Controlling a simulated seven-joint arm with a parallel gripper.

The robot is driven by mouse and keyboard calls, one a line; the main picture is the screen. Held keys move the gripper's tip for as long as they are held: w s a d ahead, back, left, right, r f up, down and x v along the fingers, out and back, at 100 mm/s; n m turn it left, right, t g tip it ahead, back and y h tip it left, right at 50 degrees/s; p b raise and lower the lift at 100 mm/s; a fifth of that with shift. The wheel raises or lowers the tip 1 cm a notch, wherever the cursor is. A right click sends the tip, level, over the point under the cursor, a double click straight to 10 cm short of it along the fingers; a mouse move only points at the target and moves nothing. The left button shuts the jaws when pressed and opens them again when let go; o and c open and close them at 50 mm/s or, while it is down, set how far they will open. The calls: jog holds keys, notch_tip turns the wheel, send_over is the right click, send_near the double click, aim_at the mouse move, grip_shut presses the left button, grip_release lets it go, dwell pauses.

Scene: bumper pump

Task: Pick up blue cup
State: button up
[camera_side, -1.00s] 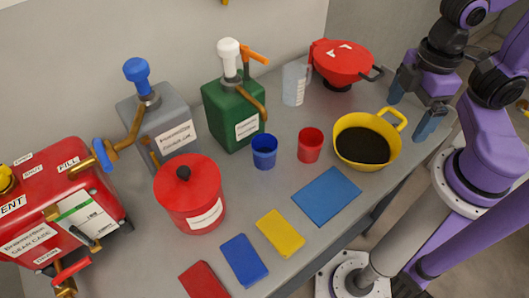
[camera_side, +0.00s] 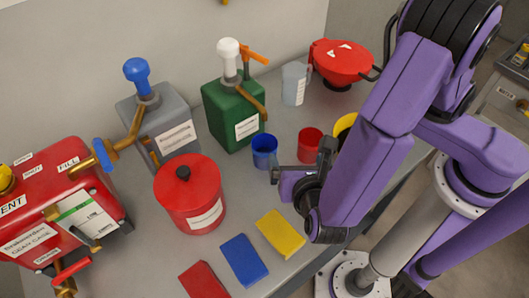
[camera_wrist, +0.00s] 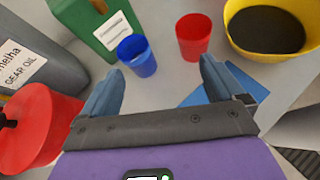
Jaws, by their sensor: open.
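The blue cup (camera_side: 264,151) stands upright on the grey table, in front of the green pump can and left of the red cup (camera_side: 310,145). In the wrist view the blue cup (camera_wrist: 137,55) is ahead of my gripper (camera_wrist: 160,78), a little left of the middle between its two fingers. The red cup (camera_wrist: 193,36) is ahead and to the right there. My gripper is open and empty, its blue-grey fingers wide apart, and it does not appear to touch the cup. In the side view my arm hides most of the gripper.
The green can (camera_side: 232,113) stands behind the blue cup, and the red lidded pot (camera_side: 190,194) is to its left. A yellow pan (camera_wrist: 266,27) of dark contents is at the right. Yellow (camera_side: 280,234) and blue (camera_side: 244,260) mats lie in front.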

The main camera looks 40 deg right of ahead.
jog(key=a+f+n+t+y, duration=0.1)
jog(key=a+f+n+t, duration=0.1)
jog(key=a+n, duration=0.15)
send_near(262, 141)
jog(key=shift+w+d+f+m, duration=0.2)
jog(key=shift+w+d+f, duration=0.15)
jog(key=shift+w, duration=0.2)
jog(key=shift+w+d+f+m, duration=0.15)
jog(key=shift+w+d+f, duration=0.2)
jog(key=shift+w, duration=0.2)
jog(key=shift+a+x, duration=0.15)
jog(key=shift+x, duration=1.35)
jog(key=shift+a+x, duration=0.1)
jog(key=shift+x, duration=1.4)
jog(key=c, duration=1.2)
jog(key=shift+o, duration=0.2)
jog(key=shift+r, duration=0.2)
